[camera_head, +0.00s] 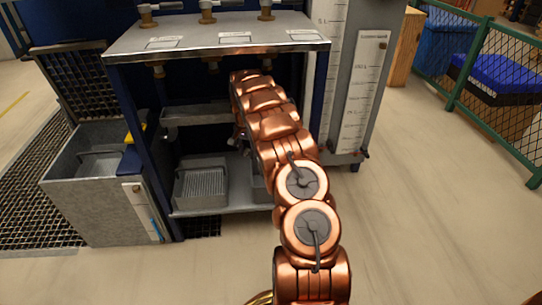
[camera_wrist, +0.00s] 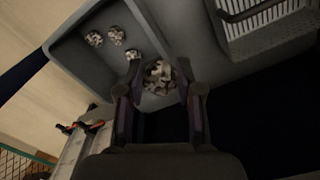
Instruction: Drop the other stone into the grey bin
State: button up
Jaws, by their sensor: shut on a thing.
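My gripper (camera_wrist: 158,72) is shut on a speckled grey-and-white stone (camera_wrist: 160,84), one finger on each side of it. The held stone overlaps the edge of a grey bin (camera_wrist: 173,20) in the wrist view; I cannot tell how high above it is. Three smaller speckled stones (camera_wrist: 116,35) lie inside that bin. A part of a grey bin (camera_head: 259,188) shows beside my arm on the lower shelf.
A grey tray with a ribbed bottom (camera_head: 201,187) stands left of my arm; a ribbed container (camera_wrist: 262,38) also shows in the wrist view. The bench top (camera_head: 215,35) overhangs the shelf. A large grey basin (camera_head: 90,205) stands at the left.

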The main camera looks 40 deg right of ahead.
jog(key=s+d+f+m+b, duration=0.1)
jog(key=s+d+f+m, duration=0.1)
jog(key=s+d, duration=0.45)
notch_tip(320, 180, down, 6)
jog(key=w+d+b, duration=0.1)
jog(key=d+b, duration=0.1)
jog(key=b, duration=0.1)
jog(key=shift+w+f+b, duration=0.15)
jog(key=shift+w+b, duration=0.05)
jog(key=shift+b, duration=0.1)
jog(key=o, duration=1.2)
notch_tip(320, 180, up, 12)
jog(key=shift+r, duration=0.1)
jog(key=shift+a, duration=0.1)
